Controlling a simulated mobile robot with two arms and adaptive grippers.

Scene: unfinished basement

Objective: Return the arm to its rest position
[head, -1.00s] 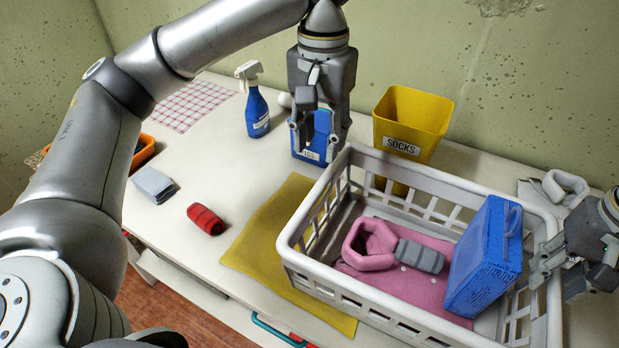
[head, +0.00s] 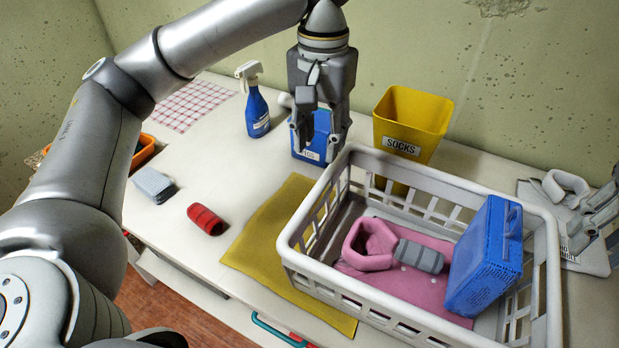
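My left gripper (head: 320,138) hangs pointing down at the top middle, in front of a blue container (head: 312,155) with a white label. Its fingers are apart, with nothing visible held between them. My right gripper (head: 580,232) shows only in part at the right edge, over a pale flat item beside the white basket. Its arm and most of its body are out of view, and I cannot tell its opening.
The white basket (head: 408,178) holds a blue case (head: 482,258), pink cloth and a grey roll. A yellow socks bin (head: 412,112) stands behind it.

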